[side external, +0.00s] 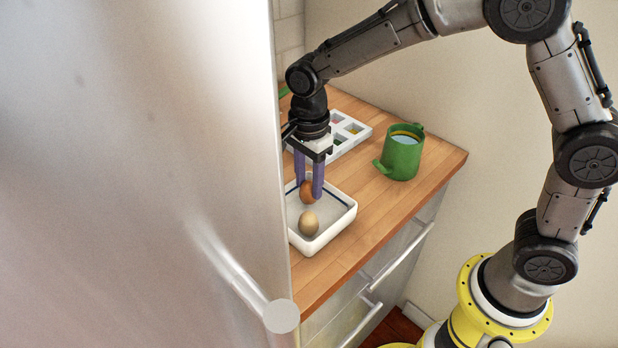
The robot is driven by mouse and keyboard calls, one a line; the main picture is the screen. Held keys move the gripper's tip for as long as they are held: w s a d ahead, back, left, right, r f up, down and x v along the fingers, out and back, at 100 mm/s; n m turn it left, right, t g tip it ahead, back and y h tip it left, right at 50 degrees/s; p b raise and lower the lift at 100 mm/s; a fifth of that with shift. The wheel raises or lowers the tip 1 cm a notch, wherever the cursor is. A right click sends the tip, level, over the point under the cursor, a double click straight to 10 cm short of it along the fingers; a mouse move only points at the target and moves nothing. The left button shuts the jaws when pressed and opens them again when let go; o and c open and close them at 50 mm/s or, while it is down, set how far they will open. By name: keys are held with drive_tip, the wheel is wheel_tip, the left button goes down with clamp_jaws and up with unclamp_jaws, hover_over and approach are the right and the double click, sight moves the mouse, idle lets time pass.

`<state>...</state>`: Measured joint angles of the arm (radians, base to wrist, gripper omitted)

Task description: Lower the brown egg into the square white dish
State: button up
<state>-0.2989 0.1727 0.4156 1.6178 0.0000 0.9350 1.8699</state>
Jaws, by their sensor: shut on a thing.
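The square white dish (339,217) stands on the wooden counter, its left part hidden by the steel front. A brown egg (306,194) is between the purple fingers of my gripper (311,192), which are shut on it. The brown egg is over the back part of the dish; I cannot tell whether it touches the dish floor. A second, paler tan egg (309,224) lies in the front part of the dish, just below the held egg in the picture.
A large steel front (150,150) fills the left and hides part of the counter. A green mug (402,152) with liquid stands right of the dish. A white compartment tray (350,131) lies behind my gripper. The wooden counter (385,212) is clear at front right.

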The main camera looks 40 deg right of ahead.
drive_tip(key=shift+f, duration=0.45)
idle(0.3)
drive_tip(key=o, duration=0.9)
drive_tip(key=shift+c, duration=0.2)
